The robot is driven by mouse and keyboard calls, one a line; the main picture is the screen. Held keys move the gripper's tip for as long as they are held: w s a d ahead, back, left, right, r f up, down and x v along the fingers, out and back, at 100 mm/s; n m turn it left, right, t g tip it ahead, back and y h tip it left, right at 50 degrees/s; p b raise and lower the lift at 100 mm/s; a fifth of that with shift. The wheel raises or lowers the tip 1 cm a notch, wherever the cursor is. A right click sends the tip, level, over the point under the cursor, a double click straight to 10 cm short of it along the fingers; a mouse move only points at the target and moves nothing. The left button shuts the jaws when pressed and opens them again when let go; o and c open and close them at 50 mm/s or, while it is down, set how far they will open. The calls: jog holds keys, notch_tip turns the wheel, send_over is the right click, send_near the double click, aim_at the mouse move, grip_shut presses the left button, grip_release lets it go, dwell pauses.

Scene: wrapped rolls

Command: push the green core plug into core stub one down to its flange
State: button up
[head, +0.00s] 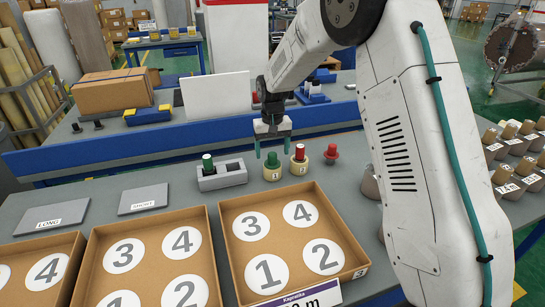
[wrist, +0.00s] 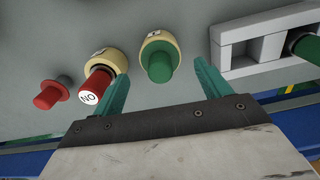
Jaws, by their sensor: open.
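A cream core stub (head: 272,175) stands on the grey table with a green plug (head: 272,160) upright in its top. In the wrist view the green plug (wrist: 158,68) and its stub (wrist: 151,42) lie between my fingertips. I cannot tell whether the plug's flange touches the stub's rim. The stub's number is too small to read surely. My gripper (head: 273,147) is open and empty, pointing down above this stub. Another green plug (head: 208,162) stands in the grey holder (head: 226,177) to the left.
A second cream stub (head: 300,166) with a red plug (head: 299,152) stands close to the right. A loose red plug (head: 331,153) stands beyond it. Cardboard trays with numbered circles (head: 235,282) fill the table's front. Several wrapped rolls (head: 503,175) stand at the right.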

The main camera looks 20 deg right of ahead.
notch_tip(320, 180, up, 4)
jog(key=shift+r, duration=0.15)
dwell(0.4)
jog(key=s+d+r, duration=0.1)
jog(key=s+r, duration=0.3)
jog(key=s, duration=1)
jog(key=s+d+r+t, duration=0.1)
jog(key=s+r, duration=0.4)
jog(key=s, duration=1)
jog(key=s+d+r, duration=0.1)
jog(key=s+r, duration=0.4)
jog(key=s, duration=1)
jog(key=shift+n, duration=0.4)
